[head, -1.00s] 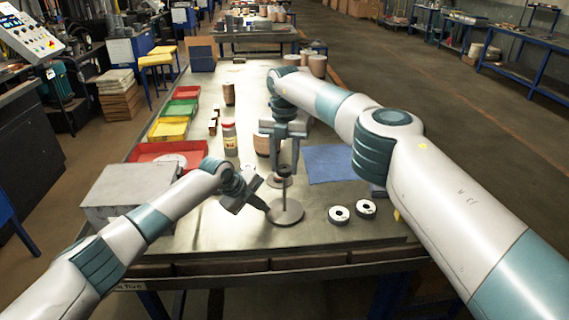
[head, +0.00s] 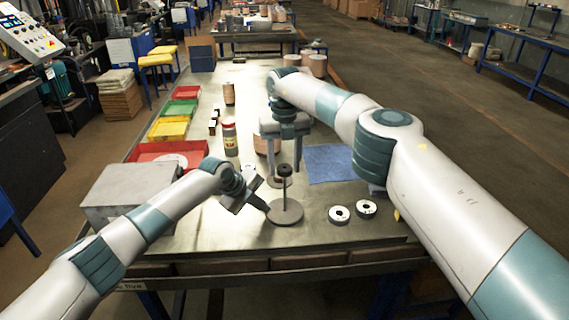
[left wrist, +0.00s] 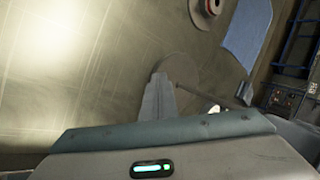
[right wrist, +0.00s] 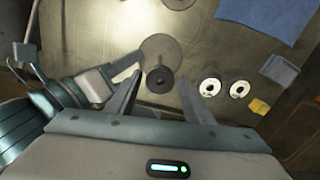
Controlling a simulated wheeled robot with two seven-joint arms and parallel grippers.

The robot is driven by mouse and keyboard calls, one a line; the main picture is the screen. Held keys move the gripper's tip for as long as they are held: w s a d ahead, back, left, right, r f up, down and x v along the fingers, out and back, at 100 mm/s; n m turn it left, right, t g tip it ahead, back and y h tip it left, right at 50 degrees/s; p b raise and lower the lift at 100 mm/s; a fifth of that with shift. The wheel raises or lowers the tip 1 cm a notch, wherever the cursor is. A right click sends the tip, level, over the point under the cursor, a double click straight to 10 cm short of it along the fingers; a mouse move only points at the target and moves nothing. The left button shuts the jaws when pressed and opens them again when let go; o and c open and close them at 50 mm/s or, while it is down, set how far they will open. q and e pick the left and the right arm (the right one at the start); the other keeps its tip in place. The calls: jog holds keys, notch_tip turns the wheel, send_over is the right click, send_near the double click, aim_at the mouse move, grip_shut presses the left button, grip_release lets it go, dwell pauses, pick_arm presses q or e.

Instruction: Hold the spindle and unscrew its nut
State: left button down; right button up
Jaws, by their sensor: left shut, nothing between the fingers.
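The spindle stands upright on the bench as a thin rod on a round grey base (head: 285,212). Its dark round nut (head: 285,170) is at the top of the rod; it also shows in the right wrist view (right wrist: 160,79). My left gripper (head: 266,207) is shut and empty, low beside the rod, over the base's left edge; its fingers also show in the left wrist view (left wrist: 160,78). I cannot tell whether it touches the spindle. My right gripper (head: 286,172) points down, open and empty. In the right wrist view the nut appears between its fingertips (right wrist: 163,82), apart from both.
Two discs with white faces (head: 352,211) lie right of the spindle. A blue cloth (head: 329,163) lies behind them. A grey box (head: 128,186) stands at left, with red, yellow and green bins (head: 168,130) behind. A red-capped jar (head: 229,138) stands further back.

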jog(key=m, duration=0.7)
jog(key=shift+r, duration=0.1)
jog(key=m, duration=1.4)
jog(key=shift+w, duration=0.1)
jog(key=m, duration=0.4)
jog(key=shift+m, duration=1.8)
